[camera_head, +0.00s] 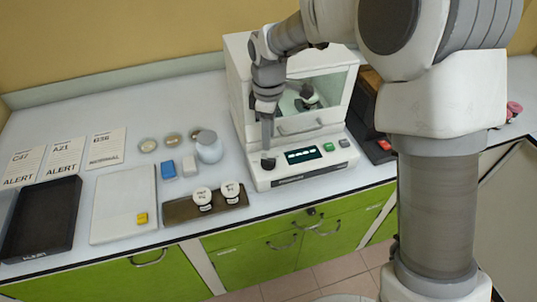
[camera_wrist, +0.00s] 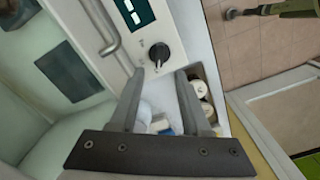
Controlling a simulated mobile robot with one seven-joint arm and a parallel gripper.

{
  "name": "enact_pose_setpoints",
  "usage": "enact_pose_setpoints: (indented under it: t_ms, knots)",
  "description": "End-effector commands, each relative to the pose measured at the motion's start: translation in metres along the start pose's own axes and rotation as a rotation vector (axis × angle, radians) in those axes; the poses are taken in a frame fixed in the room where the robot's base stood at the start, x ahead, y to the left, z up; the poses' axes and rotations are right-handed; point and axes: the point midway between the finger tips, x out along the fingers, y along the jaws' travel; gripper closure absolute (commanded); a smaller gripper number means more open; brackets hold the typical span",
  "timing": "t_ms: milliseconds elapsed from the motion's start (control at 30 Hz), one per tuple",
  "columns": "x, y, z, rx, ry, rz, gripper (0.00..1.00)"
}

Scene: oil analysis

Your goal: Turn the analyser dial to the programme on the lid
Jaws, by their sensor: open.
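The white analyser (camera_head: 240,85) stands at the back of the bench. Its front panel holds a lit display (camera_head: 303,155) and a dark round dial (camera_wrist: 159,54) with a pale pointer mark. My gripper (camera_wrist: 160,72) is open in the wrist view, its two fingertips just short of the dial, one to each side of it. In the head view my gripper (camera_head: 268,143) points down over the panel's left end, where it partly hides the dial. Two jars with white labelled lids (camera_head: 203,195) (camera_head: 231,189) stand on a brown tray (camera_head: 180,211); their print is too small to read.
The analyser's door handle (camera_wrist: 104,30) runs close beside my gripper. Green (camera_head: 329,147) and pale (camera_head: 344,143) buttons sit right of the display.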

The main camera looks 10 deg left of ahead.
Motion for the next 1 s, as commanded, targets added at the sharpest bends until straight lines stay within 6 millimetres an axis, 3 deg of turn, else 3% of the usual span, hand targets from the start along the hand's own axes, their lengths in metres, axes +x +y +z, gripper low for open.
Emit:
enact_pose_setpoints:
  t_ms: [200,400,800,833,1000]
  knots:
    - [0.047,-0.001,0.000,-0.001,-0.002,-0.003,0.53]
    - [0.073,0.000,0.001,0.000,-0.002,-0.002,0.53]
    - [0.081,0.000,0.000,0.000,0.000,0.001,0.53]
    - [0.081,0.000,0.000,0.000,0.000,0.001,0.54]
    - [0.081,0.000,0.000,0.000,0.000,0.001,0.85]
